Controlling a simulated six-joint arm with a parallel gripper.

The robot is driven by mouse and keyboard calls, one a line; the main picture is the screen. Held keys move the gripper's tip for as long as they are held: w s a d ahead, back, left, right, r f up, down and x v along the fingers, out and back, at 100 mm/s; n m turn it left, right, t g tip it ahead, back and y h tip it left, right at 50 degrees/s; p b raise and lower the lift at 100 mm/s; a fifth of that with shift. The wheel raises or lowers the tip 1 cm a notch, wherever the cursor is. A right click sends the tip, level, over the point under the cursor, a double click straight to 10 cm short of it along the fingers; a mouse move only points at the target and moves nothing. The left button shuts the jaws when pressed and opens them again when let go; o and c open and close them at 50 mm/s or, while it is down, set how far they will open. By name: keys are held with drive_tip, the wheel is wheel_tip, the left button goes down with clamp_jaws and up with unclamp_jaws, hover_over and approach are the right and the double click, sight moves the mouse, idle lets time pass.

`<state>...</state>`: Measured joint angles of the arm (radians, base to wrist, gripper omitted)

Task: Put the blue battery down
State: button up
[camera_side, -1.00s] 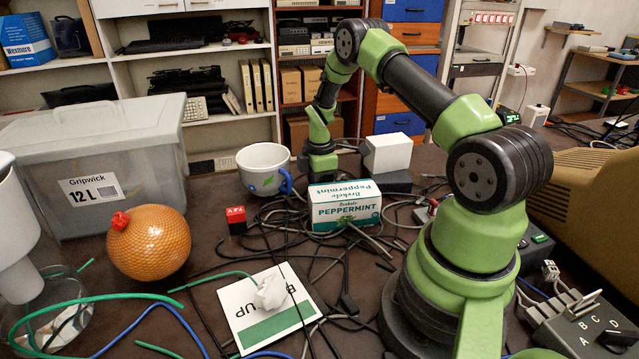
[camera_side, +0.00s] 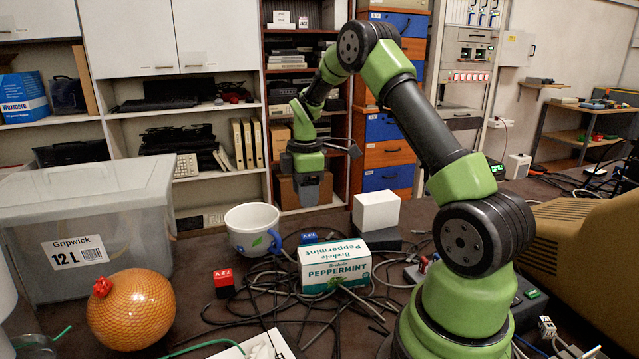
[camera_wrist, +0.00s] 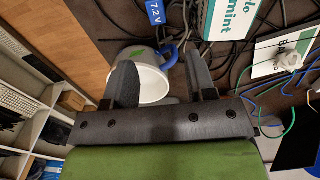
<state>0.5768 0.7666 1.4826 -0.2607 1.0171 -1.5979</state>
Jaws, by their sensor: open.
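The blue battery (camera_side: 309,238) lies on the dark table between the mug and the peppermint box. In the wrist view the blue battery (camera_wrist: 156,12), marked 7.2 V, shows at the top edge, beyond my fingertips and apart from them. My gripper (camera_side: 311,190) is raised well above the table behind the mug and box. In the wrist view my gripper (camera_wrist: 162,78) has its two fingers spread, with nothing between them; the mug's opening shows in the gap, farther below.
The white mug (camera_side: 252,228) stands left of the battery, and the peppermint box (camera_side: 335,265) is in front. A red battery (camera_side: 223,282), an orange ball (camera_side: 131,309) and a lidded bin (camera_side: 95,230) are at the left. A white block (camera_side: 376,211) is right. Loose cables cover the table.

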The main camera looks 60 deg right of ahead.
drive_tip(key=s+a+r+m+t, duration=0.15)
drive_tip(key=a+r+m, duration=0.25)
drive_tip(key=a+r, duration=0.55)
drive_tip(key=s+a+r+m+t+y, duration=0.1)
drive_tip(key=s+a+r+m+t, duration=0.1)
drive_tip(key=s+a, duration=0.4)
drive_tip(key=s+a+r+m+t+y, duration=0.1)
drive_tip(key=s+a+r+m+t, duration=0.2)
drive_tip(key=s, duration=0.6)
drive_tip(key=a+r+m, duration=0.2)
drive_tip(key=a+m, duration=0.1)
drive_tip(key=a, duration=0.1)
drive_tip(key=shift+s+a+m, duration=0.25)
drive_tip(key=shift+m, duration=0.05)
drive_tip(key=shift+t, duration=0.25)
